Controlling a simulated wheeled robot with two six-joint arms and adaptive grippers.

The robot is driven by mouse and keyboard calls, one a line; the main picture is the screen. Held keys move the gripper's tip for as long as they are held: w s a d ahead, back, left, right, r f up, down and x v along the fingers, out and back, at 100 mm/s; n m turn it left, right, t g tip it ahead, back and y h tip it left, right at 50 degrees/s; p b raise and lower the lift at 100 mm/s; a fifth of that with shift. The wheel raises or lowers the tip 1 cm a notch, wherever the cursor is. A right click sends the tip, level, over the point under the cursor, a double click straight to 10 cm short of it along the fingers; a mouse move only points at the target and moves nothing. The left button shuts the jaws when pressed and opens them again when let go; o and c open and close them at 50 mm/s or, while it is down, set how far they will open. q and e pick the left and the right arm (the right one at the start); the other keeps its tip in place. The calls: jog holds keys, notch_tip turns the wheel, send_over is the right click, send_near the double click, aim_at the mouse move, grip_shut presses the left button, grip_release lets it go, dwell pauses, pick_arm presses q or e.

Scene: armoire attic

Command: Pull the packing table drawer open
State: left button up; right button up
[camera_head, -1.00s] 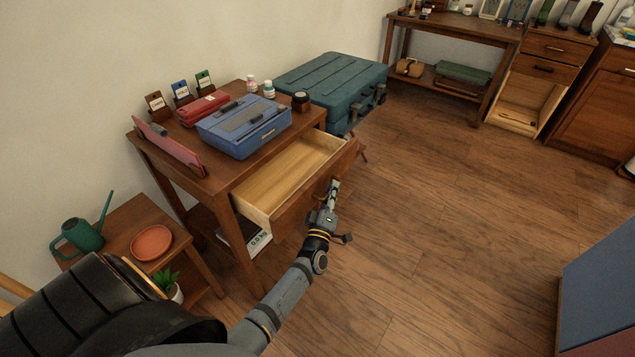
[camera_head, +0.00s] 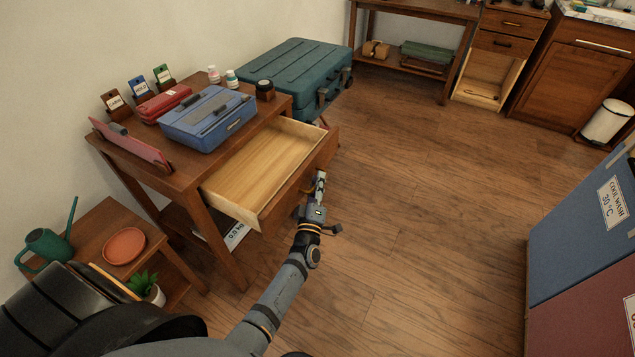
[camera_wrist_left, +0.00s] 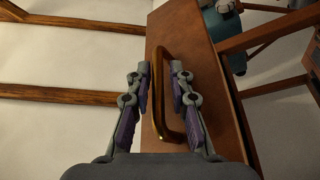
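The packing table (camera_head: 175,178) stands at the left with its drawer (camera_head: 258,165) pulled far out, showing an empty pale wood interior. My left gripper (camera_head: 319,182) is at the outer face of the drawer front. In the left wrist view, the brass handle (camera_wrist_left: 158,95) on the brown drawer front (camera_wrist_left: 205,75) runs between the two close-set fingers of my left gripper (camera_wrist_left: 161,80). My right gripper is not in view.
On the tabletop are a blue box (camera_head: 207,120), a red case (camera_head: 161,104) and small jars. A teal trunk (camera_head: 296,75) stands behind. A low side table (camera_head: 90,235) is at left, a blue panel (camera_head: 585,215) at right. The floor (camera_head: 430,190) between is clear.

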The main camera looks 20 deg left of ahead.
pick_arm(q)
jog(key=shift+s, duration=0.1)
jog(key=v, duration=0.7)
jog(key=shift+s+d, duration=0.1)
jog(key=shift+s, duration=0.05)
